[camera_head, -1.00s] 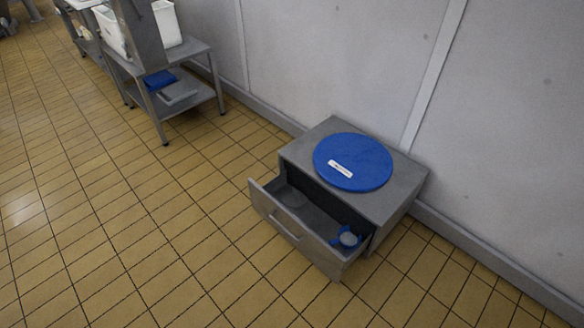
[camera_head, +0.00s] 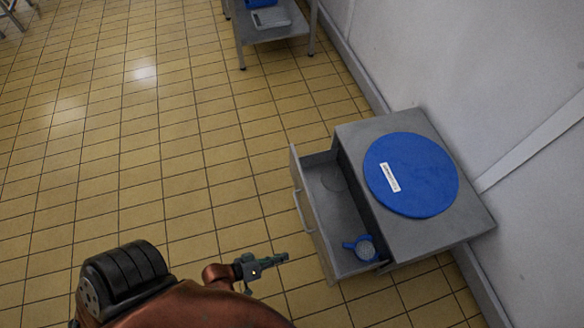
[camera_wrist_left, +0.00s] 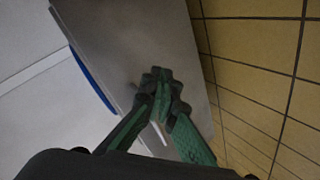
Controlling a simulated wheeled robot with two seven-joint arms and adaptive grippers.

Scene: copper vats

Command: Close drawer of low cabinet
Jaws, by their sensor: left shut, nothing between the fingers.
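The low grey cabinet (camera_head: 365,130) stands on the floor against the wall, with a round blue lid (camera_head: 425,165) on top. Its drawer (camera_head: 342,222) is pulled out toward the left, and its front carries a bar handle (camera_head: 302,212). A blue item (camera_head: 362,247) lies inside the drawer at its near end. My left gripper (camera_head: 284,257) is shut and empty, to the left of the drawer front's near end in the head view. In the left wrist view its green fingers (camera_wrist_left: 163,82) are together before a grey panel (camera_wrist_left: 140,35); contact cannot be told. My right gripper is not in view.
A metal table (camera_head: 275,30) with a lower shelf stands at the top of the head view. The tiled floor (camera_head: 150,150) left of the drawer is clear. The pale wall (camera_head: 470,70) runs behind the cabinet.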

